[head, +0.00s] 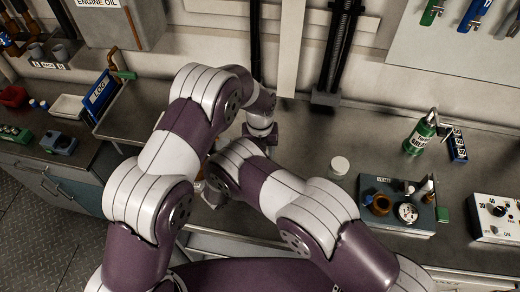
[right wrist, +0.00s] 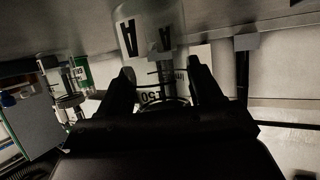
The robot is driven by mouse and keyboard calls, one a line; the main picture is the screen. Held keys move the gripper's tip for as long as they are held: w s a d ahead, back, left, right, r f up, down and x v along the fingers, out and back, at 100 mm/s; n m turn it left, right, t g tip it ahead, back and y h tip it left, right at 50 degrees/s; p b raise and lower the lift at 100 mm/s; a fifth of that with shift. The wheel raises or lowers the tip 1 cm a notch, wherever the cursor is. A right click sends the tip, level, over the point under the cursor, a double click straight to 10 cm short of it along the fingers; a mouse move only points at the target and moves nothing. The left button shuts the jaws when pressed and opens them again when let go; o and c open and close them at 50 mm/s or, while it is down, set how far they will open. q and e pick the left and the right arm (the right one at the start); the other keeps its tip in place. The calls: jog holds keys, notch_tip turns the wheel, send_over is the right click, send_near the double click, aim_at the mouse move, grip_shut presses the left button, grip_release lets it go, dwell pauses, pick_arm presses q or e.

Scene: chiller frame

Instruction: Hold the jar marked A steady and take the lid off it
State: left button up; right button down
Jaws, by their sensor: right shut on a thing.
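My right gripper (right wrist: 160,78) is shut on the jar, one dark finger on each side. In the head view my arms hide the jar. My left gripper (head: 262,138) is at the end of the left arm, mostly hidden; its fingers cannot be made out. I cannot tell whether the lid is on the jar.
A small white round thing (head: 339,165) sits on the steel counter to the right of my arms. Farther right are a dark tray with fittings (head: 397,222), a green bottle (head: 420,136) and a dial box (head: 496,216).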

pick_arm(q)
jog(key=shift+n, duration=0.5)
jog(key=o, duration=1.2)
jog(key=shift+c, duration=0.2)
notch_tip(320, 180, up, 5)
jog(key=shift+c, duration=1.4)
notch_tip(320, 180, up, 3)
jog(key=m, duration=0.2)
jog(key=shift+f+m, duration=0.2)
jog(key=shift+m, duration=0.5)
notch_tip(320, 180, down, 8)
jog(key=shift+r, duration=0.2)
